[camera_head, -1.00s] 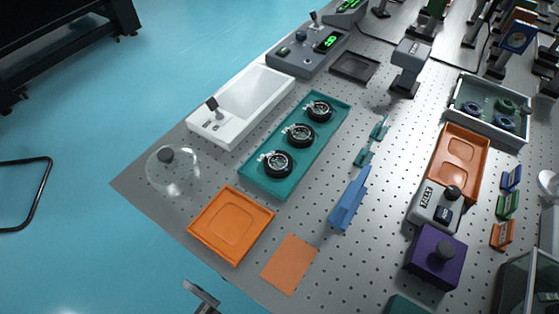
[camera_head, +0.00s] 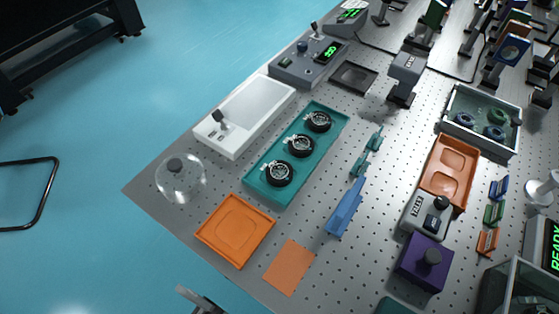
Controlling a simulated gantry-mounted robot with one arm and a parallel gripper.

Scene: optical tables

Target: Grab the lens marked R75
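Three round black-rimmed lenses stand in a row in a teal tray (camera_head: 258,192) on the optical table. The near lens (camera_head: 278,173), the middle lens (camera_head: 300,146) and the far lens (camera_head: 318,121) each have a small pale tag at the left side. The markings are too small to read, so I cannot tell which is R75. My gripper (camera_head: 200,300) shows only partly at the bottom edge, below the table's front edge and well apart from the lenses. Whether it is open or shut does not show.
An orange tray (camera_head: 235,230), an orange sheet (camera_head: 289,267) and a glass dome (camera_head: 181,178) lie near the front edge. A white device (camera_head: 243,116) stands left of the teal tray, a blue tool (camera_head: 345,207) right of it. A purple box (camera_head: 425,262) stands further right.

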